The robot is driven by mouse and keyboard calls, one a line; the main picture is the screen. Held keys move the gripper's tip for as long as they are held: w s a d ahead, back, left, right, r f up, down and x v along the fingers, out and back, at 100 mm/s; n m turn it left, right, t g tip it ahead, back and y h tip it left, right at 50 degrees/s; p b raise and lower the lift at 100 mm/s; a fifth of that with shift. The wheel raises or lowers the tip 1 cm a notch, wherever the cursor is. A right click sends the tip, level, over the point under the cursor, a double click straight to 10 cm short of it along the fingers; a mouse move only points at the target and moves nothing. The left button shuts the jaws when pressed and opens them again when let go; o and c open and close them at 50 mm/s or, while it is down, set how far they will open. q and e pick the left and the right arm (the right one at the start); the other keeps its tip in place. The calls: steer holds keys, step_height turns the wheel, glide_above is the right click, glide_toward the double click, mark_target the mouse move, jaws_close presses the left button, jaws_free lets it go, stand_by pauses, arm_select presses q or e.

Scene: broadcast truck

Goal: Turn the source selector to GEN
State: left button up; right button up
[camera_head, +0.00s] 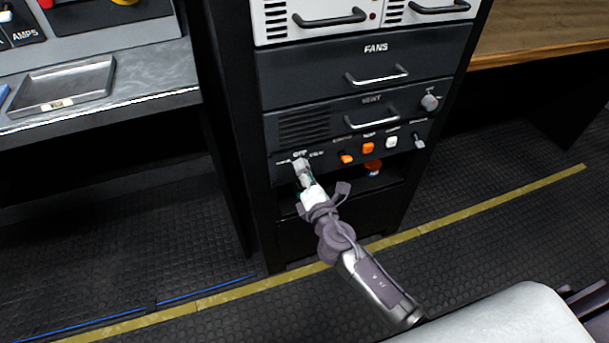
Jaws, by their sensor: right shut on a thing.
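The source selector (300,164) is a light knob at the left end of the control row low on the black rack, with "OFF" printed above it and smaller labels to each side, too small to read. My right gripper (304,178) reaches up to it from below, and its fingers are shut on the knob. The fingers hide much of the knob, so I cannot tell where it points. My left gripper is not in view.
The same row has orange switches (368,148), a white switch (391,142) and a small lever (419,142). Above are drawers with bar handles, one marked "FANS" (376,48). An open shelf lies below the row. A metal tray (107,92) sits on the left counter.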

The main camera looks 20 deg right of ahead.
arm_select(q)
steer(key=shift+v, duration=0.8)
arm_select(e)
steer(key=shift+m, duration=0.6)
steer(key=o, duration=1.1)
steer(key=shift+o, duration=0.2)
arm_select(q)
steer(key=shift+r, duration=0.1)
arm_select(e)
steer(key=s, duration=1.2)
steer(key=shift+r, duration=0.25)
steer(key=shift+d, duration=0.15)
